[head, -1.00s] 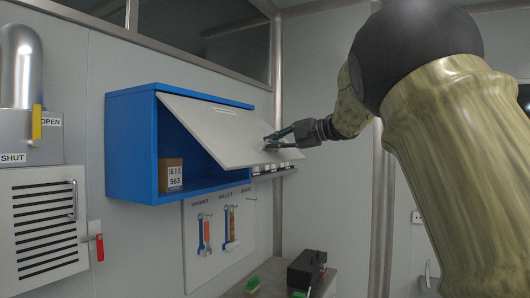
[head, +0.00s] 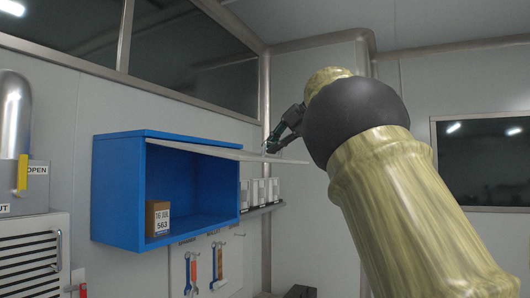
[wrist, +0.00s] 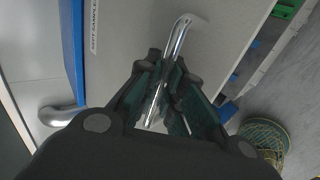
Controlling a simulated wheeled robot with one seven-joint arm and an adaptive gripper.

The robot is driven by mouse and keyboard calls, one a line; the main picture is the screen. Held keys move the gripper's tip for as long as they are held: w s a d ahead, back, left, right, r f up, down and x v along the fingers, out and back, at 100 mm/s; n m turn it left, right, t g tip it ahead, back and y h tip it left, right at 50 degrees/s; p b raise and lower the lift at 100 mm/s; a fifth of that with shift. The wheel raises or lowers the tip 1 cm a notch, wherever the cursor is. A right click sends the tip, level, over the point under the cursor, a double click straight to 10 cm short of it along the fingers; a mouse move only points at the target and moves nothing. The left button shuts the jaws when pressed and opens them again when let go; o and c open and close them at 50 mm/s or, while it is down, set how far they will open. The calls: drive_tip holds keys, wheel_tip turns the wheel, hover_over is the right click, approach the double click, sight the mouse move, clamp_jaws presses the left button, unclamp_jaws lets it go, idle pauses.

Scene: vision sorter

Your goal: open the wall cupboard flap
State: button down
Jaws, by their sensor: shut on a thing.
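The blue wall cupboard (head: 119,190) hangs on the wall in the head view, its front open. Its pale flap (head: 225,151) is hinged at the top edge and stands out nearly level, seen almost edge-on. My gripper (head: 269,147) is at the flap's outer end. In the wrist view my gripper (wrist: 165,85) is shut on the flap's silver bar handle (wrist: 181,38), which runs between the fingers. The flap's grey face (wrist: 222,35) lies behind the handle there. In the head view the handle is too small to make out.
A brown box labelled 563 (head: 158,218) stands inside the cupboard. White containers (head: 259,192) stand on a shelf at its right. Tools (head: 217,265) hang below. A vent cabinet (head: 30,258) and a pipe with a yellow lever (head: 22,172) are at the left.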

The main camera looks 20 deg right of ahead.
drive_tip(key=shift+r, duration=0.35)
drive_tip(key=c, duration=1.5)
unclamp_jaws()
drive_tip(key=shift+s+d, duration=0.15)
drive_tip(key=shift+s, duration=0.05)
drive_tip(key=shift+c, duration=0.2)
drive_tip(key=shift+w, duration=0.1)
drive_tip(key=v, duration=1.2)
